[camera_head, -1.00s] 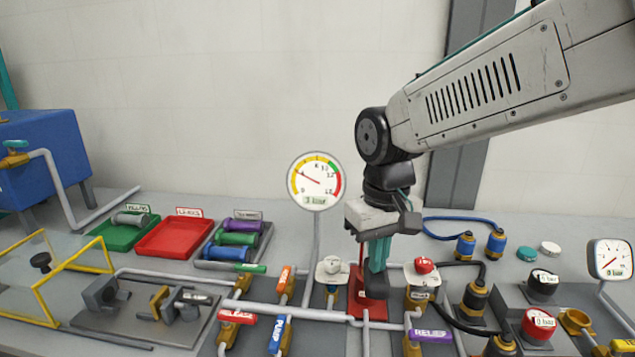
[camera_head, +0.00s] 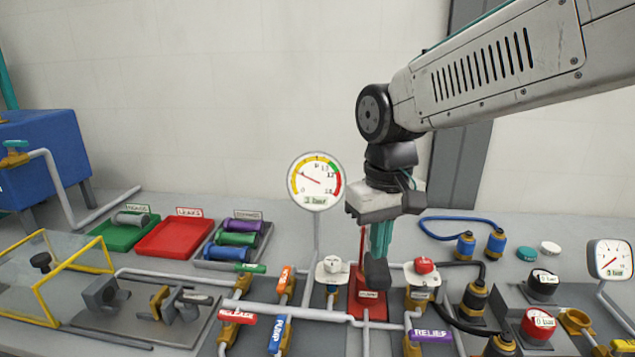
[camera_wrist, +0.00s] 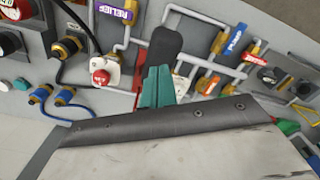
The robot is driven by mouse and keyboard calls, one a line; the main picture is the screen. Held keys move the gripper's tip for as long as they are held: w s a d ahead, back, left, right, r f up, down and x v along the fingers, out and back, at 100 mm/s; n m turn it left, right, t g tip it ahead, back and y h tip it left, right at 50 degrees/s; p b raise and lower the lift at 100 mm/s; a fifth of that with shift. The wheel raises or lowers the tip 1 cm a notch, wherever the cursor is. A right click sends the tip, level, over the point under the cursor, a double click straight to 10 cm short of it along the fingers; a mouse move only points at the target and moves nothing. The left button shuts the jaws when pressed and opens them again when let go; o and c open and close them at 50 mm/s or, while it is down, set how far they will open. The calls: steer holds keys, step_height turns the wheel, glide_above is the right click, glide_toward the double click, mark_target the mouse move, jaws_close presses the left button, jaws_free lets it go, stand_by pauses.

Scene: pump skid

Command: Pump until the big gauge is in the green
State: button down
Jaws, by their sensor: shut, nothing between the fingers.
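The big round gauge (camera_head: 316,181) stands on a post left of my arm. Its needle points left of centre toward the yellow band, and its readout looks like 3 bar. The green band is at the upper right, before the red. The red pump (camera_head: 361,250) has a thin upright red part and a red base; my gripper partly hides it.
The white valve with a red knob (camera_head: 424,267) is close right of my gripper, and another white-topped valve (camera_head: 333,268) is left. Pipes and the RELEASE (camera_head: 237,317), PUMP (camera_head: 278,335) and RELIEF (camera_head: 430,336) levers crowd the front. The space above the bench at left is open.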

stand_by(2.2)
steer(key=shift+f, duration=0.1)
stand_by(0.5)
stand_by(2.2)
stand_by(0.6)
steer(key=shift+f, duration=4.35)
steer(key=shift+r, duration=4.5)
